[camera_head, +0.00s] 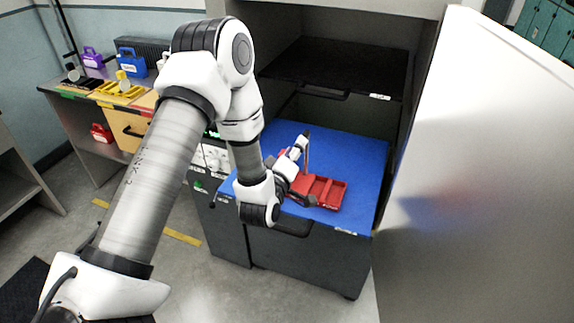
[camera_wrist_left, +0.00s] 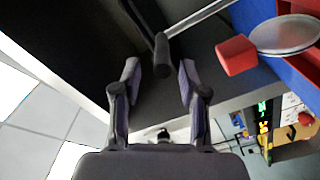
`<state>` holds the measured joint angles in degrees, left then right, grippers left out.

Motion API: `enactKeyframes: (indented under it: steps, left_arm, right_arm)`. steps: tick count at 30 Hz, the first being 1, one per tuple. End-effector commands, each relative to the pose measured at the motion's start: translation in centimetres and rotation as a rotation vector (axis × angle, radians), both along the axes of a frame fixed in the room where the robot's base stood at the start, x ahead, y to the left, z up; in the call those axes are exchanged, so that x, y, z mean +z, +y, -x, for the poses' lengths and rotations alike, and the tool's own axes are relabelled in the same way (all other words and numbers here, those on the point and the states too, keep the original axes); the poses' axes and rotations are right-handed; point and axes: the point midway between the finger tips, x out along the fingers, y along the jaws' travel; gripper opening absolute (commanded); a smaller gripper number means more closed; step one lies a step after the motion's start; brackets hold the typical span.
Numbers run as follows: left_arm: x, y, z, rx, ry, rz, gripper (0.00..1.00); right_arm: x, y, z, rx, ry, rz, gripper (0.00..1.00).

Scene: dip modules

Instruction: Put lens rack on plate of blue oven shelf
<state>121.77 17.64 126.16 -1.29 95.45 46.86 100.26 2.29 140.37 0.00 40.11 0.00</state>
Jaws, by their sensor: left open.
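The red lens rack (camera_head: 325,190) is a low tray with compartments on the blue plate (camera_head: 345,150) of the oven shelf, near its front edge. A thin upright post stands at its left part. My left gripper (camera_head: 304,168) is beside the rack's left part and hides some of it. In the left wrist view the gripper (camera_wrist_left: 159,80) is open, and a dark bar (camera_wrist_left: 162,55) shows beyond and between its fingers. A red block (camera_wrist_left: 236,55) and a round grey disc (camera_wrist_left: 285,35) show to its right, by the blue plate (camera_wrist_left: 258,15).
A dark upper shelf (camera_head: 335,70) hangs above the blue one. A white door (camera_head: 470,180) stands open on the right. A dark handle (camera_head: 292,229) sticks out from the shelf front. A side table (camera_head: 65,105) on the left holds trays and cases. The blue plate's back is clear.

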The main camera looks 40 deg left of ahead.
Motion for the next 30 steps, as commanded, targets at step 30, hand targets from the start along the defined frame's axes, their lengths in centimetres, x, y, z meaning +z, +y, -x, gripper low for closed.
enactKeyframes:
  steps: [30]
  left_arm:
    - [-31.0,-11.0,33.4,-0.913,1.536,-0.558,0.43]
  right_arm:
    - [-2.9,0.0,0.0,0.0,0.0,0.0,0.4]
